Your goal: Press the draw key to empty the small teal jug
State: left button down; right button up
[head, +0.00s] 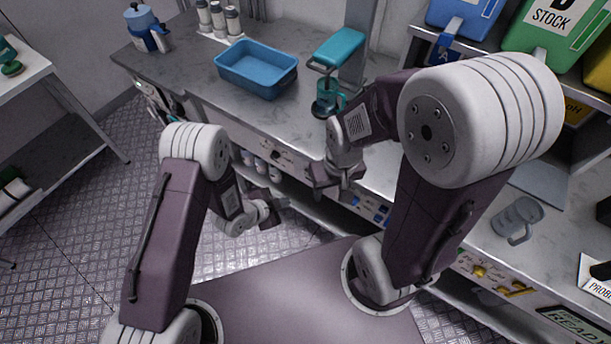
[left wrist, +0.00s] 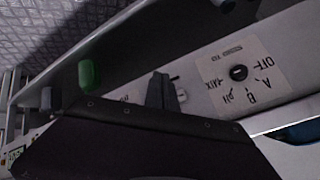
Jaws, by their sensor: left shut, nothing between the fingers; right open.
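The small teal jug (head: 328,97) stands on the bench under the teal head (head: 338,48) of a stand; its contents cannot be seen. My left gripper (head: 272,211) is shut and empty, low in front of the bench. In the left wrist view its dark fingers (left wrist: 163,90) are together before the bench's front panel (left wrist: 200,105), left of a dial plate (left wrist: 238,72) with a black knob. I cannot make out which control is the draw key; the fingers and arm hide part of the panel. My right gripper (head: 335,180) is open, below the jug in the picture, near the bench's front edge.
A blue tub (head: 256,70) stands left of the jug. A blue jug (head: 146,28) and several white-grey bottles (head: 220,20) stand further back. A grey jug (head: 517,220) is at the right. Several small containers (head: 262,166) sit under the bench front. Floor at left is clear.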

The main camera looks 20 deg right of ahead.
pick_arm(q)
jog(key=shift+d, duration=0.1)
jog(key=w+d+b, duration=0.1)
jog(key=w+d, duration=0.4)
jog(key=d, duration=0.2)
jog(key=shift+w, duration=0.2)
dwell(2.2)
jog(key=shift+w+d+b, duration=0.25)
jog(key=shift+d+b, duration=0.05)
jog(key=shift+b, duration=0.05)
jog(key=shift+w+d, duration=0.3)
jog(key=shift+d, duration=0.05)
dwell(0.8)
jog(key=shift+s+a, duration=0.55)
jog(key=shift+a, duration=0.15)
